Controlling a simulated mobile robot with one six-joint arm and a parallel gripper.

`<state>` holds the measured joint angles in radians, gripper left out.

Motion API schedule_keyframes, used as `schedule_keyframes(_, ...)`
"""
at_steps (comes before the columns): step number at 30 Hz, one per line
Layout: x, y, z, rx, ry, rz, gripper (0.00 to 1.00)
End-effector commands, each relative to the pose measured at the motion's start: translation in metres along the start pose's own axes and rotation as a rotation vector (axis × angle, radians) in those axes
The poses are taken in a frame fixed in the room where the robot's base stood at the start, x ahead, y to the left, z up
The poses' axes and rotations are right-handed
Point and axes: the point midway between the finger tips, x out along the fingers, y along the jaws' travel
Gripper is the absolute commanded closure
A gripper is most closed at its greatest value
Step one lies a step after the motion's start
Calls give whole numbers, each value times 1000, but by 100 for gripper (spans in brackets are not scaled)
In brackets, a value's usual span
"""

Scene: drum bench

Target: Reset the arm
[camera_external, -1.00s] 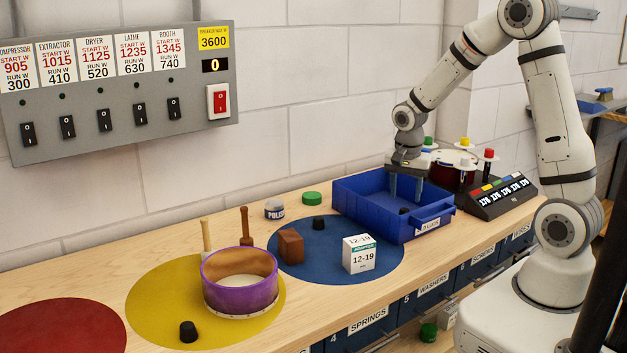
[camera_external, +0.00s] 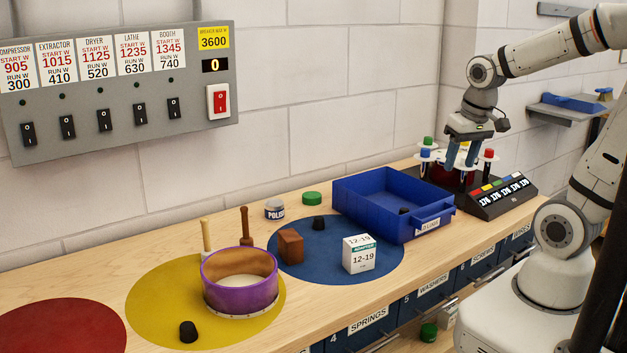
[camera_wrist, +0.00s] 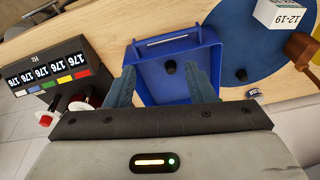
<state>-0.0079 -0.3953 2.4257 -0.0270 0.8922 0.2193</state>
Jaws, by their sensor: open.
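My gripper (camera_external: 462,153) is open and empty, with its two blue fingers pointing down. In the external view it hangs above and in front of the dark red drum stand at the back right of the bench. It is to the right of the blue bin (camera_external: 365,212) and higher than it. In the wrist view the two fingers show at either side of the blue bin (camera_wrist: 150,52). A small black plug (camera_wrist: 170,67) lies inside the bin, apart from the fingers.
A black display box (camera_external: 497,196) stands close below my gripper, near tubes with coloured caps (camera_external: 489,155). A purple drum (camera_external: 240,284), a white box (camera_external: 359,254) and a brown block (camera_external: 290,246) stand on the bench. A grey switch panel (camera_external: 120,90) is on the wall.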

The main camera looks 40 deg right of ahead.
Motion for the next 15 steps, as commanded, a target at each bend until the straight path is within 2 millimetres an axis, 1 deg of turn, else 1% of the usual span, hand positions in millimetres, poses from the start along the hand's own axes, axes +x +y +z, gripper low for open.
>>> schedule_keyframes(1, -4, 2, 11, -53, 14, -8, 51)
schedule_keyframes(3, -6, 4, 21, -119, 25, -15, 51)
schedule_keyframes(6, -8, 5, 29, -176, 33, -19, 51)
schedule_keyframes(15, -8, 6, 31, -195, 35, -20, 51)
